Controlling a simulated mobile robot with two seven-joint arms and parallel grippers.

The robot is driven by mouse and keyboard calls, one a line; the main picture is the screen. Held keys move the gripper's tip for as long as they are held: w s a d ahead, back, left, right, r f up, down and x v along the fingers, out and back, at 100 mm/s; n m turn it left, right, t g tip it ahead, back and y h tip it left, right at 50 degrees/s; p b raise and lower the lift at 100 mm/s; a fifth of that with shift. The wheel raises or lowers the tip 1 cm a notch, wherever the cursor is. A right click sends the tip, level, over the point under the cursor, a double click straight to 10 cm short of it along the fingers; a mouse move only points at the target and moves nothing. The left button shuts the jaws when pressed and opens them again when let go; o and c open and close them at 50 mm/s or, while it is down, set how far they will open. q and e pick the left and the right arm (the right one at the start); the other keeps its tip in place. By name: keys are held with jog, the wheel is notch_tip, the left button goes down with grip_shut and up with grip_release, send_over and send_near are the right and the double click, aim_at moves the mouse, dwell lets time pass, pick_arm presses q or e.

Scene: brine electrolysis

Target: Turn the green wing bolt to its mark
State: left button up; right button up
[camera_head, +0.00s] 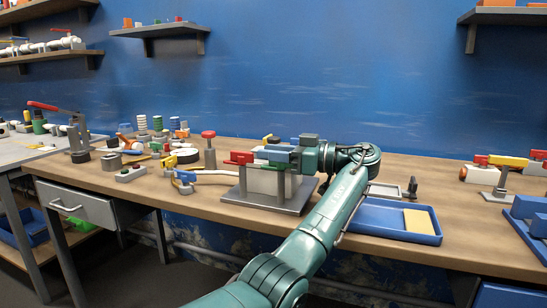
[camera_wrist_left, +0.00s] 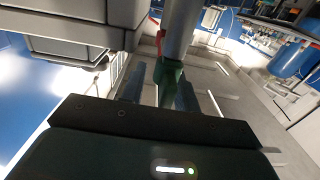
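The green wing bolt (camera_wrist_left: 170,84) shows in the left wrist view, at the end of a grey cylindrical part (camera_wrist_left: 182,30). My left gripper (camera_wrist_left: 160,88) has its dark blue fingers on either side of the bolt, with a gap showing at the left finger. My right gripper is not in view.
A blue tray (camera_head: 375,222) with a yellow block (camera_head: 418,221) lies right of the stand. A red-topped post (camera_head: 209,150) and several small parts stand to the left. A red-handled clamp (camera_head: 485,161) is at the right. Bare bench shows along the front edge.

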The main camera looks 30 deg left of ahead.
pick_arm(q)
notch_tip(320, 180, up, 8)
jog(key=shift+f+p, duration=0.1)
jog(key=shift+p, duration=0.55)
jog(key=shift+r, duration=0.5)
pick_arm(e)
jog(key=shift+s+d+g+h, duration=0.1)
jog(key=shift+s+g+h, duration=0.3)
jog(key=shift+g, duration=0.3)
